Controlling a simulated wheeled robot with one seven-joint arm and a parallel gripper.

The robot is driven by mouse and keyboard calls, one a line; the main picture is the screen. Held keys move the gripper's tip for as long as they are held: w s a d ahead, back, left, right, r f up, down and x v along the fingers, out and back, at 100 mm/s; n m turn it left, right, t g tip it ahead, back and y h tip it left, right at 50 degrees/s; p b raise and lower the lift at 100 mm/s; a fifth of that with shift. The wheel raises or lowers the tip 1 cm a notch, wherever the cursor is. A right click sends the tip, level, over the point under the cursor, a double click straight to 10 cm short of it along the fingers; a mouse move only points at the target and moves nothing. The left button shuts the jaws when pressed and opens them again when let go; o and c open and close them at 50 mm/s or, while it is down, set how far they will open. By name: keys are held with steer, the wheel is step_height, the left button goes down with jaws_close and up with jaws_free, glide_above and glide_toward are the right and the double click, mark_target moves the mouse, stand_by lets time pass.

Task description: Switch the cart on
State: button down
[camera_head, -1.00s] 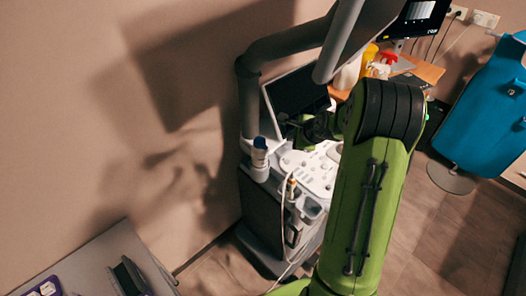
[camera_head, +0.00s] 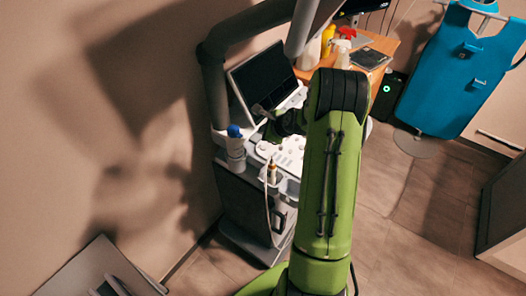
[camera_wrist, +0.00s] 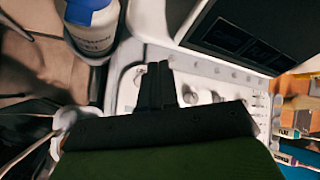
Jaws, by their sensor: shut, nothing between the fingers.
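The cart is a white and dark ultrasound machine with a white control panel (camera_head: 284,153), a tilted dark screen (camera_head: 262,80) and a dark lower body (camera_head: 243,205). My gripper (camera_head: 262,112) is over the panel, just in front of the screen's lower part. In the wrist view my gripper (camera_wrist: 160,70) is shut and empty, its fingertips together over the control panel (camera_wrist: 205,85). The screen (camera_wrist: 240,40) is at upper right there. I cannot tell whether the fingertips touch the panel. My gripper and arm hide part of the panel. I cannot make out a power switch.
A blue-capped bottle (camera_head: 235,143) stands in a holder at the panel's left; it also shows in the wrist view (camera_wrist: 92,25). A probe (camera_head: 272,172) with a cable hangs at the front. A wooden desk (camera_head: 377,48) and a blue apron (camera_head: 460,75) stand at right.

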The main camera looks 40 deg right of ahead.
mark_target(264, 149)
step_height(264, 149, down, 5)
steer(key=b, duration=0.3)
stand_by(1.8)
steer(key=shift+f, duration=0.35)
steer(key=shift+f+b, duration=0.45)
steer(key=shift+b, duration=0.1)
stand_by(0.3)
steer(key=shift+r, duration=0.15)
steer(key=shift+r+p, duration=0.65)
steer(key=shift+r, duration=0.05)
steer(key=shift+r, duration=0.1)
step_height(264, 149, up, 5)
steer(key=p, duration=0.4)
